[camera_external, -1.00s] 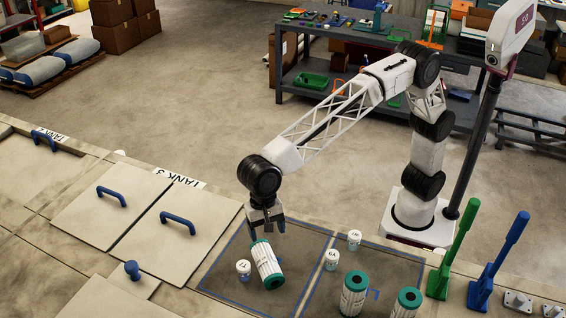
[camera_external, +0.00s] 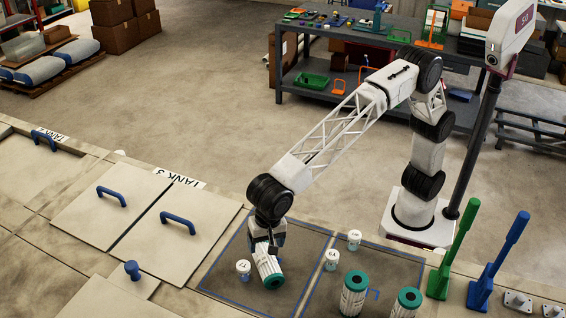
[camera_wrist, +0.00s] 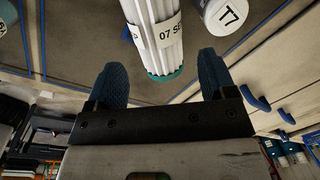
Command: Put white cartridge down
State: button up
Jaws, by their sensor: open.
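A white pleated cartridge (camera_external: 266,264) with teal ends and a paper label lies on its side on the dark mat (camera_external: 233,291) in the left blue-outlined area. Its near teal end faces the camera. My gripper (camera_external: 264,243) is low over its far end and hides that end. In the wrist view the cartridge (camera_wrist: 160,35) shows between my two spread fingers (camera_wrist: 163,65), with gaps on both sides. The fingers are open and not closed on it.
A small white T7 jar (camera_external: 243,268) stands just left of the cartridge; it also shows in the wrist view (camera_wrist: 228,14). Two more jars (camera_external: 332,260) (camera_external: 354,239) and two upright cartridges (camera_external: 353,295) (camera_external: 408,303) stand to the right. Tank lids (camera_external: 178,235) lie left.

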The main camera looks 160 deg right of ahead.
aim_at(266, 255)
jog(key=shift+f, duration=1.3)
jog(key=shift+w+f, duration=0.15)
jog(key=shift+f, duration=2.45)
jog(key=shift+c, duration=0.2)
jog(key=c, duration=0.8)
jog(key=shift+r, duration=0.25)
